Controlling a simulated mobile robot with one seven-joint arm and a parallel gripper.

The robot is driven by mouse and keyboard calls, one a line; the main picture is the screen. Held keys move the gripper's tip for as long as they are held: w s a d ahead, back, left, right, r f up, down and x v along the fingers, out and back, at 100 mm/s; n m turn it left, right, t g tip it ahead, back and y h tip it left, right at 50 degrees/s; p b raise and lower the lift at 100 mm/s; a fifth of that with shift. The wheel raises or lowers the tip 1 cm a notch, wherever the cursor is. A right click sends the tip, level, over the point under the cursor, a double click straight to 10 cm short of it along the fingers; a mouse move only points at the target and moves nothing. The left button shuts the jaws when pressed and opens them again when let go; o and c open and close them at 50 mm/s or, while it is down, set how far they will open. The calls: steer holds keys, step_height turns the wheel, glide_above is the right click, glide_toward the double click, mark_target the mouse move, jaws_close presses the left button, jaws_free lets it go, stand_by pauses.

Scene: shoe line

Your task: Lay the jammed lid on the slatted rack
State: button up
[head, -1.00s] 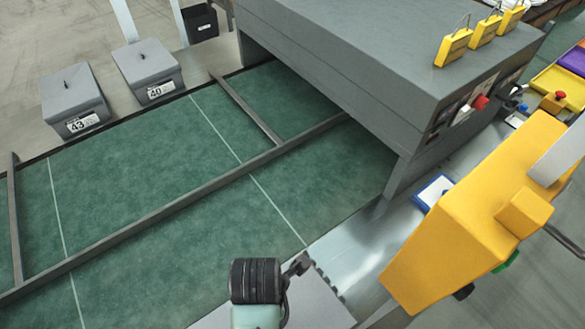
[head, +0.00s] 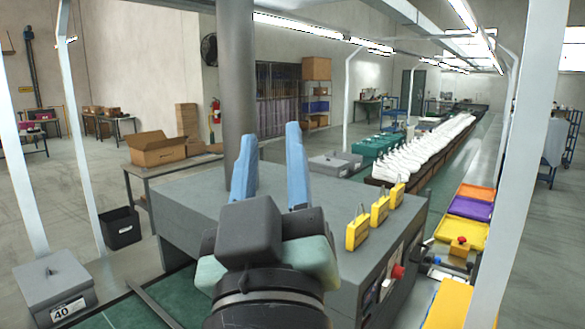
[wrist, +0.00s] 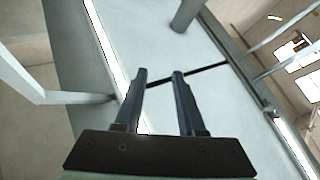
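My gripper (head: 268,140) is raised in front of the large grey machine in the head view, with its two blue fingers pointing up and apart. Nothing is between them. In the wrist view, the gripper (wrist: 159,75) is also open and empty. A grey lidded box labelled 40 (head: 56,290) stands at the lower left; its lid (head: 50,272) has a small dark knob and looks seated. I cannot tell which lid is the jammed one. I cannot make out a slatted rack in either view.
The grey machine (head: 185,203) fills the middle, with yellow padlocks (head: 380,210) on its right edge. A post (head: 238,90) rises behind my gripper. White shoes (head: 420,150) line the belt beyond. Coloured trays (head: 470,210) lie at right. A pale upright (head: 525,120) stands close at right.

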steer(key=s+d+r+m+t, duration=0.2)
steer(key=s+r+m+t, duration=0.1)
steer(key=s+r, duration=0.4)
steer(key=shift+r+m+t+h, duration=0.4)
steer(key=shift+r+m, duration=0.2)
steer(key=shift+r, duration=0.1)
